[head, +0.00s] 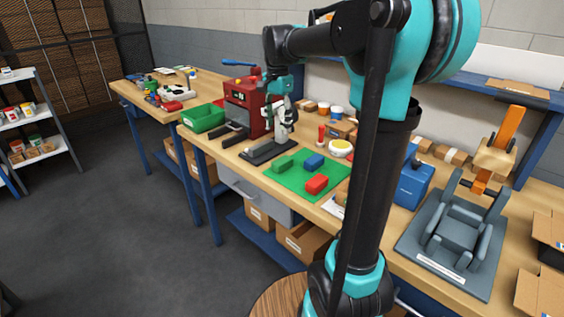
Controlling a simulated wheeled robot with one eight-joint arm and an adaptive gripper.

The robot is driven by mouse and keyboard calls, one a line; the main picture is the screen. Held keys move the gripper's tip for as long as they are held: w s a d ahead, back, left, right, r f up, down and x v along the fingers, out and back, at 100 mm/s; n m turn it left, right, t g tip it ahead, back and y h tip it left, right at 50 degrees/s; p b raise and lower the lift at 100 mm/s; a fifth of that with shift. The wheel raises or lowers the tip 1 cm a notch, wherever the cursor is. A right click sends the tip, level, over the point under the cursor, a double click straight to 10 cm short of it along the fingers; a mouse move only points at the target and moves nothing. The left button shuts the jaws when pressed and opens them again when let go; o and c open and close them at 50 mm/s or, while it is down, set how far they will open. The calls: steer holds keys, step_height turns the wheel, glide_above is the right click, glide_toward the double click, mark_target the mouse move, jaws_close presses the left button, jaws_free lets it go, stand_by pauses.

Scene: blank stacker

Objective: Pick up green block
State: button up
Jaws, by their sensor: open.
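The green block (283,163) lies on a green mat (292,182) on the workbench, near the mat's left corner. A blue block (314,161) lies on the mat to its right, and a red block (317,184) lies nearer the front right. The blocks are apart from each other. My gripper (284,118) hangs from my teal and black arm, up and behind the green block in the picture. It is open and appears empty. Its fingertips are small and blend with a grey stand behind or below them.
A red machine (243,108) and a green bin (203,118) stand left of the mat. A blue box (412,186) and a grey fixture (458,240) stand right. My arm hides part of the bench.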

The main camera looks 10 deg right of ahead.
glide_above(281, 161)
steer(key=f, duration=0.9)
steer(key=shift+w+a+f, duration=0.1)
steer(key=shift+a+f, duration=0.25)
steer(key=shift+a, duration=0.05)
steer(key=shift+d+f, duration=0.2)
steer(key=shift+f, duration=1.15)
steer(key=shift+d+f, duration=0.2)
steer(key=shift+f, duration=1.15)
steer(key=c, duration=1.3)
steer(key=shift+o, duration=0.2)
steer(key=shift+r, duration=0.1)
